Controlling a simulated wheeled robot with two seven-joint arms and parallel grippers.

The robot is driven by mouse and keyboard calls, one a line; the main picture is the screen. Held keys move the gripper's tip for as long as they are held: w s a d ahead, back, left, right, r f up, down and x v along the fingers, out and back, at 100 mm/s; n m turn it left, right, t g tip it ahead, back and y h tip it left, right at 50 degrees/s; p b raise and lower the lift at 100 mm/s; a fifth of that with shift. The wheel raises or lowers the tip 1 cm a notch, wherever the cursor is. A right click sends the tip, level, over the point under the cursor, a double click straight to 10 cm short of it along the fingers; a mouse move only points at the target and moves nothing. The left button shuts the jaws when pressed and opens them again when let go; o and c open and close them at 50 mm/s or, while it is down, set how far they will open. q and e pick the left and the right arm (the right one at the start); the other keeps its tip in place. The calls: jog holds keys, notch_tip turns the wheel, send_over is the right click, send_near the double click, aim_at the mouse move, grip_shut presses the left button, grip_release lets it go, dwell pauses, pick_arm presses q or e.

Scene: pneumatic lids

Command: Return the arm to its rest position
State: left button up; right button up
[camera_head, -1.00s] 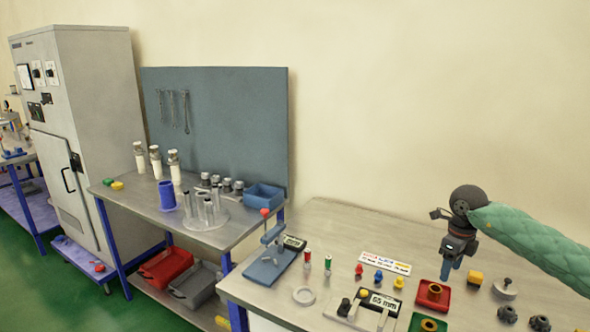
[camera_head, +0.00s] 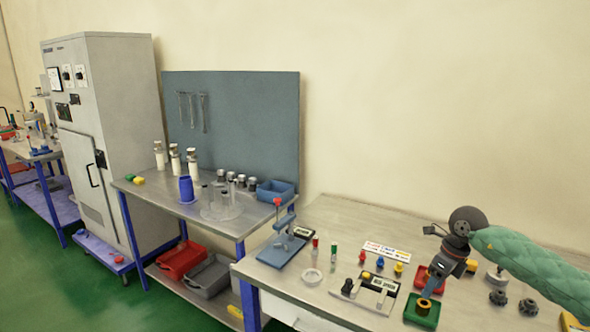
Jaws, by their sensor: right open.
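My right arm comes in from the right edge in a green padded sleeve. My right gripper (camera_head: 431,285) points down and to the left over the right workbench. Its jaws are open and seem empty. Its tips are above or close to the green square tray (camera_head: 412,314) with a yellow ring part (camera_head: 423,306); I cannot tell the exact height. The gripper partly hides the red square tray (camera_head: 441,279) behind it. My left gripper is not in view.
Left bench (camera_head: 145,193) holds white bottles, clear tubes and a blue bin (camera_head: 276,190). A grey cabinet (camera_head: 105,130) stands further left.

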jog(key=s+a+t+y, duration=0.15)
jog(key=a+y, duration=0.35)
jog(key=a, duration=0.6)
jog(key=s+a+g+y, duration=0.1)
jog(key=s+a+y, duration=0.3)
jog(key=a, duration=0.7)
jog(key=s+a+r+m+t+y, duration=0.1)
jog(key=a+r+m+t+y, duration=0.5)
jog(key=m+t, duration=0.6)
jog(key=s+d+f+m+t+h, duration=0.1)
jog(key=s+d+f+m+h, duration=0.3)
jog(key=d+f+m+h, duration=0.65)
jog(key=s+d+f+m+t+h, duration=0.15)
jog(key=s+f+m+h, duration=0.5)
jog(key=m, duration=0.85)
jog(key=s+f+m+g, duration=0.2)
jog(key=s+f+g, duration=0.45)
jog(key=s, duration=0.45)
jog(key=s+f+m+g, duration=0.3)
jog(key=s+f+g, duration=0.35)
jog(key=s, duration=0.35)
jog(key=s+a+f, duration=0.1)
jog(key=s+f, duration=0.1)
jog(key=f, duration=1.6)
jog(key=s+a+f+g, duration=0.1)
jog(key=s+a+f, duration=0.1)
jog(key=f, duration=1.7)
jog(key=shift+s+f, duration=0.2)
jog(key=shift+s, duration=0.25)
